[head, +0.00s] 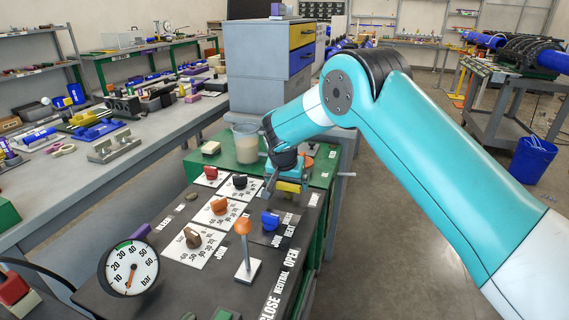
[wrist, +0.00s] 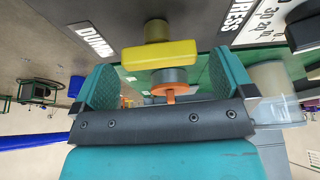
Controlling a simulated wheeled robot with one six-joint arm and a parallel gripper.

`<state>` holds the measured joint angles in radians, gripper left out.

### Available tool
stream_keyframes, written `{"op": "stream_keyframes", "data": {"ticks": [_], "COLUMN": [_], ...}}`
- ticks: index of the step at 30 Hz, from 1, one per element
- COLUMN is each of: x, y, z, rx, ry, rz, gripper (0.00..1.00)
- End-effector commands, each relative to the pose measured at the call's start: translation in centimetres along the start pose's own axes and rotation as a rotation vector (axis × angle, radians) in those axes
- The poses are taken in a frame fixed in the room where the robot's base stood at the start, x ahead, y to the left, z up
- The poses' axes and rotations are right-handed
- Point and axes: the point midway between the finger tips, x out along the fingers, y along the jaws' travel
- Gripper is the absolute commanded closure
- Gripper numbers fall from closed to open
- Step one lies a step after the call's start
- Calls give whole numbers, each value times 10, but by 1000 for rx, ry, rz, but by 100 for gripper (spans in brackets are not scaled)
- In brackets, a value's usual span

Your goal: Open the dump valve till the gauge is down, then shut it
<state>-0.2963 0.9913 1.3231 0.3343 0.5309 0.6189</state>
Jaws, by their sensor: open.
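The dump valve's yellow handle (wrist: 158,54) shows in the wrist view beside the DUMP label (wrist: 92,40). In the head view the yellow handle (head: 289,187) is at the panel's far right end, partly covered by my gripper (head: 284,178). In the wrist view my gripper (wrist: 161,62) is open, with a green-padded jaw on each side of the handle and a visible gap on both sides. The pressure gauge (head: 130,268) stands at the panel's near left. Its orange needle points downward near the low-number end; the exact reading is too small to tell.
An orange-knobbed lever (head: 243,228) stands upright nearby, marked close, neutral, open. Several coloured knobs, including a blue one (head: 270,220), sit on the panel. A clear beaker (head: 246,142) stands just behind my gripper. A grey drawer cabinet (head: 265,95) is beyond it.

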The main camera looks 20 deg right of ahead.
Motion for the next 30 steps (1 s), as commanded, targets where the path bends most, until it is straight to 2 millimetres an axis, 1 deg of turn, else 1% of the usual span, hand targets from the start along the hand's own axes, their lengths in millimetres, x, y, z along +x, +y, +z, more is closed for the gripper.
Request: {"op": "stream_keyframes", "data": {"ticks": [1, 5, 12, 15, 18, 21, 24, 30], "x": [-10, -41, -103, -125, -142, -153, -160, -162], "y": [-1, -1, -1, -1, -1, -1, -1, 0], "z": [0, 0, 0, 0, 0, 0, 1, 1], "rx": [0, 0, -1, 0, -1, -2, -1, -1], "ry": [2, 3, 3, 2, 2, 1, 0, -1], "rz": [-3, -5, -5, -4, -3, -2, -1, -1], "gripper": [0, 0, 0, 0, 0, 0, 0, 0]}}
